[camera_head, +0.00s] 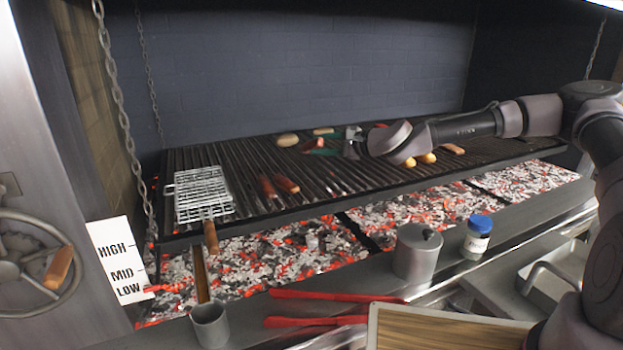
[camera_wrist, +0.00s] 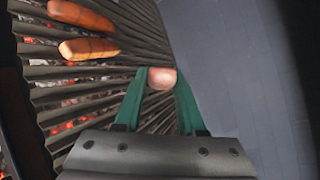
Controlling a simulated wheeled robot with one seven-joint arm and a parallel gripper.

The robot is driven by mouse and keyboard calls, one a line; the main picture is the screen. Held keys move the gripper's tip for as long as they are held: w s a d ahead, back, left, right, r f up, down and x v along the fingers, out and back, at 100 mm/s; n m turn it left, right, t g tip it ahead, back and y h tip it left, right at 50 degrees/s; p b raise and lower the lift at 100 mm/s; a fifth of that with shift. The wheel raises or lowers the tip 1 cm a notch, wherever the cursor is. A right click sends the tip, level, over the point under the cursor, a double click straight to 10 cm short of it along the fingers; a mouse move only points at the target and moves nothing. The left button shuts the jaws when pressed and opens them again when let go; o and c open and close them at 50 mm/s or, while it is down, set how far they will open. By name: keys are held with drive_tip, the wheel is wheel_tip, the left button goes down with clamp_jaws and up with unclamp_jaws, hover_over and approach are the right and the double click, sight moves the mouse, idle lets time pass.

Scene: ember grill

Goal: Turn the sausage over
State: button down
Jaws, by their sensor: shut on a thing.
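My gripper (camera_wrist: 163,88) has green fingers and is shut on a sausage (camera_wrist: 162,77), whose pinkish-brown end shows between the fingertips in the wrist view. In the head view my gripper (camera_head: 318,150) is over the back middle of the grill grate (camera_head: 230,157), and the reddish held sausage (camera_head: 308,145) is partly hidden by the fingers. I cannot tell whether it touches the bars. Two other browned sausages (camera_wrist: 82,15) (camera_wrist: 88,48) lie side by side at the left of the wrist view; they also lie mid-grate in the head view (camera_head: 267,187) (camera_head: 288,184).
A wire basket (camera_head: 203,195) lies on the grate's left. Pale roundish food (camera_head: 288,140) is behind my gripper; yellow pieces (camera_head: 428,157) are to its right. Embers (camera_head: 285,250) glow below. A lidded pot (camera_head: 418,252), a blue-capped jar (camera_head: 477,237) and red tongs (camera_head: 335,296) are in front.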

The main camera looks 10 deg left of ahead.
drive_tip(key=m+t, duration=0.1)
drive_tip(key=m, duration=0.1)
drive_tip(key=m+t, duration=0.1)
drive_tip(key=m, duration=0.2)
drive_tip(key=m+t+h, duration=0.1)
drive_tip(key=m, duration=0.2)
drive_tip(key=shift+s+a+r, duration=0.1)
drive_tip(key=shift+s+a, duration=0.15)
drive_tip(key=m+h, duration=0.1)
drive_tip(key=m, duration=0.1)
drive_tip(key=m+t+h, duration=0.1)
drive_tip(key=m, duration=0.2)
drive_tip(key=m+t+h, duration=0.1)
drive_tip(key=m, duration=0.2)
drive_tip(key=shift+a+r, duration=0.25)
drive_tip(key=shift+m+t, duration=0.3)
drive_tip(key=shift+m, duration=0.1)
drive_tip(key=f, duration=0.1)
drive_tip(key=w+f, duration=0.1)
drive_tip(key=f, duration=0.1)
drive_tip(key=a+f, duration=0.1)
drive_tip(key=f, duration=0.1)
drive_tip(key=shift+w, duration=0.25)
drive_tip(key=shift+f, duration=0.3)
drive_tip(key=c, duration=0.8)
unclamp_jaws()
drive_tip(key=o, duration=0.6)
